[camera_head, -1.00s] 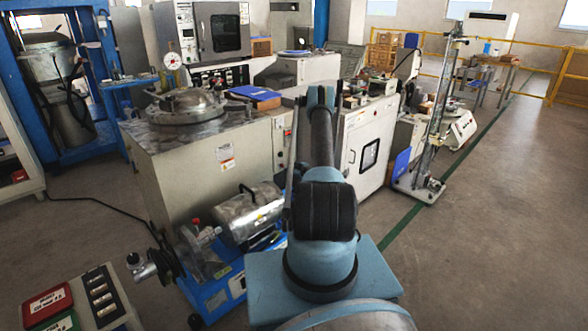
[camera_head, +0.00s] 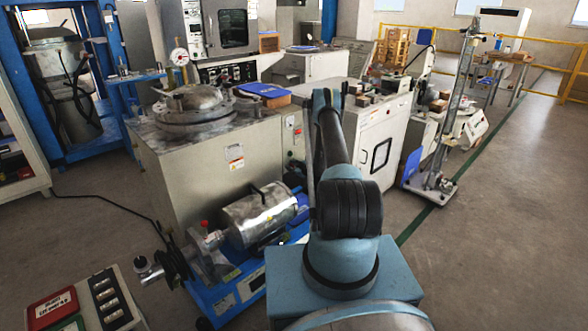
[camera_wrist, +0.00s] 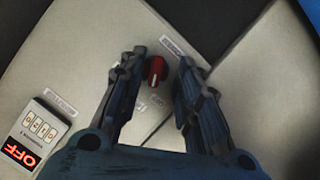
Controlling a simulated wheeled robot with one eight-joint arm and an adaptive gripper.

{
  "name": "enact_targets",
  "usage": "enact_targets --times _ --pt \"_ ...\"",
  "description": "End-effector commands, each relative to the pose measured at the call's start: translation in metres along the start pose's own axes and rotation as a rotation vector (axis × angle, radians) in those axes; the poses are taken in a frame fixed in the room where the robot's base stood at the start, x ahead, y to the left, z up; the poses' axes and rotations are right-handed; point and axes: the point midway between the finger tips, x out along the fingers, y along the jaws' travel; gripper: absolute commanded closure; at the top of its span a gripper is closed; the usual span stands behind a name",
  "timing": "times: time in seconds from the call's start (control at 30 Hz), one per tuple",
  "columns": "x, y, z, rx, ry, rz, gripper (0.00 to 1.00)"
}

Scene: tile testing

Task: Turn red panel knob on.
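A red round knob (camera_wrist: 155,71) with a pale line across its face is on a light grey panel (camera_wrist: 215,28) in the wrist view. Small labels are around it. My gripper (camera_wrist: 163,58) is open, with one finger to each side of the knob. A gap shows between the knob and the right finger; the left finger is very close to it, and I cannot tell whether it touches. In the head view my own arm hides the gripper.
A counter display marked OFF (camera_wrist: 30,137) is at the lower left of the wrist view. In the head view, a silver cylinder machine (camera_head: 258,215) stands left of my arm, before a grey cabinet (camera_head: 190,185). Open floor (camera_head: 500,240) lies to the right.

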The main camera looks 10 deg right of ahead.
Motion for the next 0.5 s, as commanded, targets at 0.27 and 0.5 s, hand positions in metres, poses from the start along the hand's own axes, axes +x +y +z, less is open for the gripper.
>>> enact_targets --times 0.27,0.5 --pt "-0.004 0.009 0.008 0.004 -0.006 0.007 0.71" --pt "-0.007 0.013 0.012 0.005 -0.009 0.01 1.0"
